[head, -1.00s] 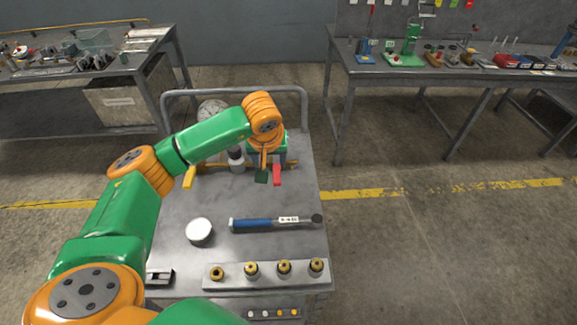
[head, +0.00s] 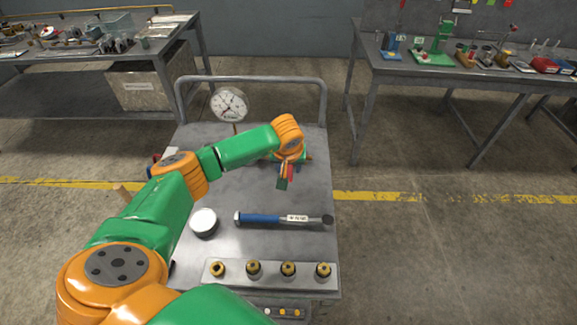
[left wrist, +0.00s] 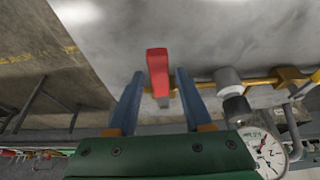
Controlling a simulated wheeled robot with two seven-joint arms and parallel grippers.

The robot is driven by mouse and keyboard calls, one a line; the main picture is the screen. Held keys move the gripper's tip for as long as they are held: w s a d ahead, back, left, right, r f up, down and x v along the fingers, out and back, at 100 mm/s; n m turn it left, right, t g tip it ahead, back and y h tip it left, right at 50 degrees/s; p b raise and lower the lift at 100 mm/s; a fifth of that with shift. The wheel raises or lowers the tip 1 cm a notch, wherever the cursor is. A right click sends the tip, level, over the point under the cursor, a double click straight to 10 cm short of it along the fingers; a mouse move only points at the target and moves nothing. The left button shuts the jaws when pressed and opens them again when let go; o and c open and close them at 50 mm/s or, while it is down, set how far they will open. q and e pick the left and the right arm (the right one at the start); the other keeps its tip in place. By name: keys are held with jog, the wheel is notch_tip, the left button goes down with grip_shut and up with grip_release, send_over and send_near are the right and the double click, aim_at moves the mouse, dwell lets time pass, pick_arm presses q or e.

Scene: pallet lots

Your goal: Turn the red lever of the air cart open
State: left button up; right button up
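The red lever (left wrist: 157,72) of the air cart (head: 200,245) shows in the left wrist view, between the two blue fingers of my left gripper (left wrist: 159,74). The fingers stand apart with a gap on each side of the lever. In the head view, my left gripper (head: 284,178) points down at the lever's place near the cart's back right, and only a little red (head: 291,172) shows beside it. The wrist and forearm hide much of the pipe and valve. My right gripper is not in view.
A blue-handled tool (head: 262,218), a white round-topped piece (head: 203,222) and a rail with several brass fittings (head: 270,268) are on the cart's front half. A pressure gauge (head: 230,105) stands at the back by the tube handle (head: 250,78). Benches stand behind on both sides.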

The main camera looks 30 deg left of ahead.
pick_arm(q)
grip_shut()
dwell(1.2)
